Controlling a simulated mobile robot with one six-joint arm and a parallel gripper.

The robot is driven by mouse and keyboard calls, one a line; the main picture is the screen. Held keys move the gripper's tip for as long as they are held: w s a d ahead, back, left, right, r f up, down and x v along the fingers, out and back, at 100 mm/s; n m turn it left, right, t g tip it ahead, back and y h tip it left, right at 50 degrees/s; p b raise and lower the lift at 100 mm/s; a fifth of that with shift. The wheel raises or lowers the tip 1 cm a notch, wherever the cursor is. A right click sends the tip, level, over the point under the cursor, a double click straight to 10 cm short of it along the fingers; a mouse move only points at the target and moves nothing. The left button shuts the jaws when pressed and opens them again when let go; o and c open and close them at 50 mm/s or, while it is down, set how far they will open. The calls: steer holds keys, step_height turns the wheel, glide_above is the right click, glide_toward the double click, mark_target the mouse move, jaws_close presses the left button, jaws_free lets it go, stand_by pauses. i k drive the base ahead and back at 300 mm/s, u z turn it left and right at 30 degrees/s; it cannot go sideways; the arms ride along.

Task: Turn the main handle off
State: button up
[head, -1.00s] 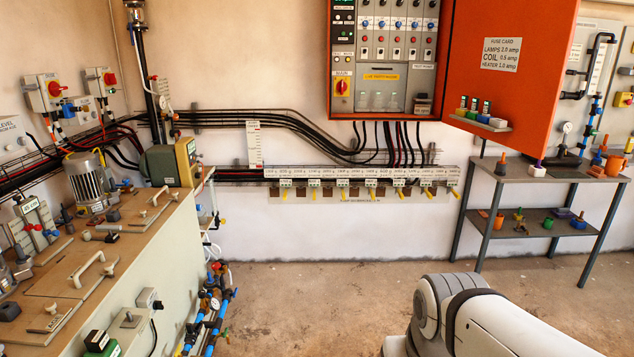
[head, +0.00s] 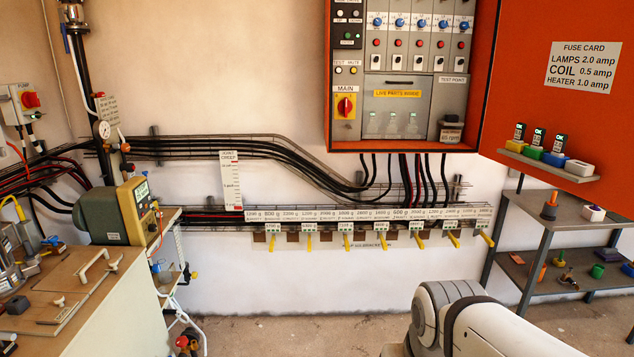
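The main handle (head: 345,106) is a red rotary switch on a yellow plate. It sits under a "MAIN" label at the lower left of the open orange electrical cabinet (head: 327,80) on the back wall. The handle looks roughly upright. My arm shows at the bottom right of the head view, well below the cabinet and apart from it. My gripper is outside the frame.
The cabinet's orange door (head: 530,60) stands open to the right. A row of tagged yellow levers (head: 380,240) runs along the wall below. A metal shelf (head: 560,240) stands at right, a bench (head: 100,310) at left.

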mark_target(345, 106)
steer(key=i, duration=1.5)
